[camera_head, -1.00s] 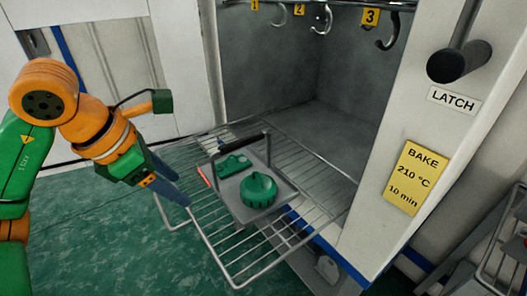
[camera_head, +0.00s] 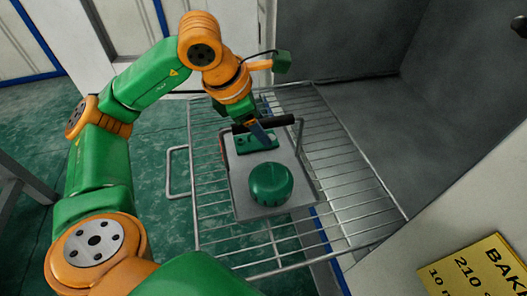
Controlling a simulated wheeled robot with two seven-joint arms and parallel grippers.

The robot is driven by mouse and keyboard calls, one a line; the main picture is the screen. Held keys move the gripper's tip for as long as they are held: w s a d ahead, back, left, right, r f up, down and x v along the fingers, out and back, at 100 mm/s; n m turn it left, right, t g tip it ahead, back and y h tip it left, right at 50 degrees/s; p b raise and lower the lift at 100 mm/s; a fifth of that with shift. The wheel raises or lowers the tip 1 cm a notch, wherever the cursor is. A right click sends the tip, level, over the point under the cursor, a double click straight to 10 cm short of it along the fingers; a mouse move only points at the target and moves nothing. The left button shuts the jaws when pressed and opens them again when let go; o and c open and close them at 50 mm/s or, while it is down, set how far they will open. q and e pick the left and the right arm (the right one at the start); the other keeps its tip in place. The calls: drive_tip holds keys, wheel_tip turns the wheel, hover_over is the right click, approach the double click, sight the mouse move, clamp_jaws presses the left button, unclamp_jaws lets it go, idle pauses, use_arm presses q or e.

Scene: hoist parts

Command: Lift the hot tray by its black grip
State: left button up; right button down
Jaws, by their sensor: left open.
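The grey tray (camera_head: 241,192) lies on the wire rack and carries a round green part (camera_head: 270,184) and a flat green part (camera_head: 243,146). Its black grip (camera_head: 283,121) is a bar raised on a wire frame above the tray's far side. The jaws are open. The fingers hide part of the bar, and I cannot tell whether they touch it. My right gripper is not in view.
The wire rack (camera_head: 345,170) sticks out of the open grey oven chamber (camera_head: 355,105), with bare rack right of the tray. A white front panel with a yellow bake sign (camera_head: 475,272) stands at the lower right. Green floor lies to the left.

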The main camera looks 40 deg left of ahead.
use_arm(q)
drive_tip(key=shift+w+f, duration=0.15)
drive_tip(key=shift+w, duration=0.2)
drive_tip(key=shift+s, duration=0.25)
drive_tip(key=shift+w+f+b, duration=0.15)
drive_tip(key=shift+f+b, duration=0.05)
drive_tip(key=shift+b, duration=0.1)
clamp_jaws()
idle(1.3)
